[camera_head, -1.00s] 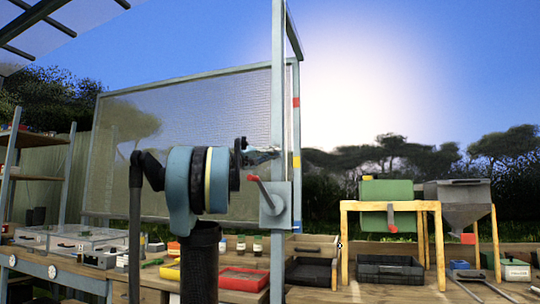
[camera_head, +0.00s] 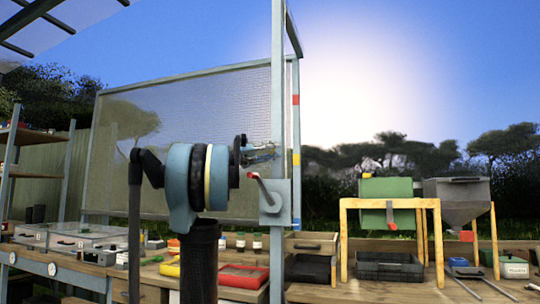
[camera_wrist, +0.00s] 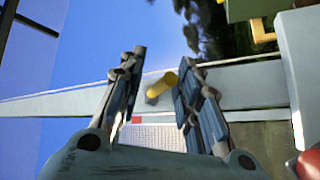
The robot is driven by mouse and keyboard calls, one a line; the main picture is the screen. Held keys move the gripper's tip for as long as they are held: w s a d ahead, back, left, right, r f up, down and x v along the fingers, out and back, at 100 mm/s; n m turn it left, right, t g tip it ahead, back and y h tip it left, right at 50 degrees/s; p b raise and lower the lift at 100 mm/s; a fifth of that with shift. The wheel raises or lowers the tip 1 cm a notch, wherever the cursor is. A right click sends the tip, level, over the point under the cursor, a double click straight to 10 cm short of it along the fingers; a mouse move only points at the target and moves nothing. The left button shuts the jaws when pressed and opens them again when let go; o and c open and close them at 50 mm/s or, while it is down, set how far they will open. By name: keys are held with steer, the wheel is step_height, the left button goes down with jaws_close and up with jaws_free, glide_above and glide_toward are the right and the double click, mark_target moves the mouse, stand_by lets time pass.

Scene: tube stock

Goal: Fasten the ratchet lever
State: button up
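The ratchet lever (camera_head: 264,192) is a thin rod with a red tip on a pale square plate (camera_head: 281,215) on the upright post. It leans up and to the left. A red end, probably the lever's, shows at the lower right corner of the wrist view (camera_wrist: 308,165). My gripper (camera_head: 272,152) is level with the post, above the lever and apart from it. In the wrist view its two fingers (camera_wrist: 163,78) are spread with nothing held. A yellow-ended stub (camera_wrist: 162,86) shows between them, in front of the pale post; contact is not visible.
A mesh panel (camera_head: 180,130) stands behind my arm. A second post (camera_head: 296,130) with red, yellow and blue bands is close behind the first.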

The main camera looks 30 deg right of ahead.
steer(key=v, duration=1.2)
steer(key=shift+d+f, duration=0.1)
steer(key=shift+f, duration=0.05)
